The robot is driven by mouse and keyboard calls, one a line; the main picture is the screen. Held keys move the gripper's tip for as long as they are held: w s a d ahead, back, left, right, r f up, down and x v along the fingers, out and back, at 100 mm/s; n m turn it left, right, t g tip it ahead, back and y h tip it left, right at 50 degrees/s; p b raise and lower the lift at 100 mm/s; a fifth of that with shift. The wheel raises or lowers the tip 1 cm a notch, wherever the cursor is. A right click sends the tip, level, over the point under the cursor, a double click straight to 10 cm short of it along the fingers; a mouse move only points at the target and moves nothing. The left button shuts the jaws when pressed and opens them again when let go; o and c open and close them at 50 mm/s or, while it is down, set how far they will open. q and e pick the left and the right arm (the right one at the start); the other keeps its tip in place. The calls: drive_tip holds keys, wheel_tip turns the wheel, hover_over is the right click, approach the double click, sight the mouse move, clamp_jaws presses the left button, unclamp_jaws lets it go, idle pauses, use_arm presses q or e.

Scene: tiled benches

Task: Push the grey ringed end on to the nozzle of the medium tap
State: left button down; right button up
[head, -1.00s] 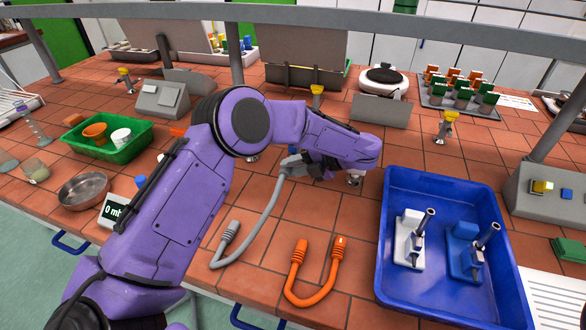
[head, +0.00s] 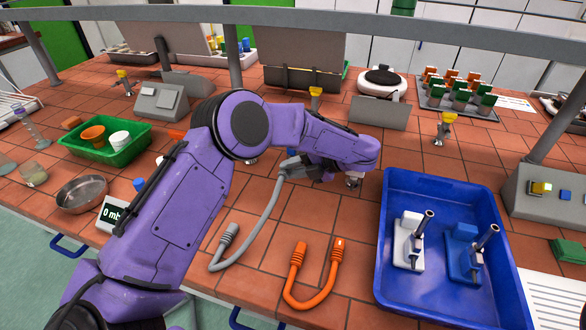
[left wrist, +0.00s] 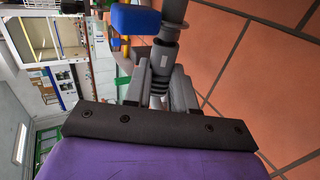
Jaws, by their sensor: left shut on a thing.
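My left gripper (left wrist: 160,90) is shut on one grey ringed end (left wrist: 158,86) of the grey hose. In the left wrist view a grey pipe with a flange (left wrist: 170,28) stands in line with the held end and looks to meet it; how far it is inside, I cannot tell. A blue block (left wrist: 135,20) is beside that pipe. In the head view my left gripper (head: 292,168) hides most of this tap; a small metal part (head: 353,180) shows beside it. The hose's other ringed end (head: 230,234) lies on the bench. My right gripper is out of view.
An orange hose (head: 315,299) lies in front. A blue tray (head: 384,240) with two burner-like stands is at the right. A yellow-handled tap (head: 316,95) stands behind my arm, another (head: 445,127) to the right. A green tray (head: 140,150) is at the left.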

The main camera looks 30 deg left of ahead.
use_arm(q)
drive_tip(key=shift+w+a, duration=0.1)
drive_tip(key=shift+w, duration=0.15)
drive_tip(key=c, duration=0.8)
unclamp_jaws()
drive_tip(key=shift+w, duration=0.1)
drive_tip(key=shift+c, duration=0.2)
drive_tip(key=b+v, duration=0.3)
drive_tip(key=v, duration=0.7)
drive_tip(key=shift+d, duration=0.25)
drive_tip(key=shift+w+r, duration=0.1)
